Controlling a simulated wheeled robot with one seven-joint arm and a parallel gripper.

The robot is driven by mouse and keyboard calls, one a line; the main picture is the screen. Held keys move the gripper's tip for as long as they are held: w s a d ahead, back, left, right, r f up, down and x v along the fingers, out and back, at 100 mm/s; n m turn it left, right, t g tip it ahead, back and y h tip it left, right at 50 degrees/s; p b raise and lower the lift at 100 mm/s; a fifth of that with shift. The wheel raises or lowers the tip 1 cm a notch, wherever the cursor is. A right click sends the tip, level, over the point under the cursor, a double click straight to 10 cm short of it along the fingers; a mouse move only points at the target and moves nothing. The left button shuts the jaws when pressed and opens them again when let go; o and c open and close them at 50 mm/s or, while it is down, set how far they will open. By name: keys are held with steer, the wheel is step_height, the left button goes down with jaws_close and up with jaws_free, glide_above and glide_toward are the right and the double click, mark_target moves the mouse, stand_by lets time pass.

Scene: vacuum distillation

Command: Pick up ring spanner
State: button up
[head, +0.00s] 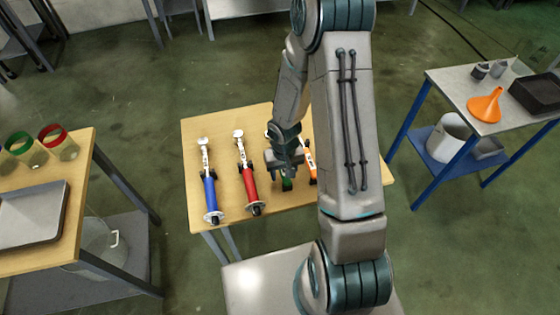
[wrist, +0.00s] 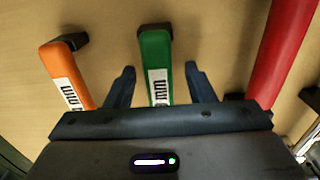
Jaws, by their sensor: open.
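Several tools with coloured handles lie side by side on a wooden table (head: 225,130). A blue-handled tool (head: 209,190) and a red-handled tool (head: 248,183) show pale metal heads at the far end. An orange-handled tool (head: 309,160) is partly behind my arm. A green-handled tool (head: 287,184) is mostly hidden under my gripper (head: 286,170). I cannot tell which one is the ring spanner. In the wrist view, my open gripper (wrist: 160,85) has a finger on either side of the green handle (wrist: 155,52). The orange handle (wrist: 65,75) is left and the red handle (wrist: 283,45) right.
A left table (head: 80,165) holds a metal tray (head: 30,215) and green- and red-rimmed containers. A blue-framed table (head: 450,85) at right holds an orange funnel (head: 486,105) and a black tray (head: 535,93). The tool table's far left part is clear.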

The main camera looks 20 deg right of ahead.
jaws_close()
stand_by(1.4)
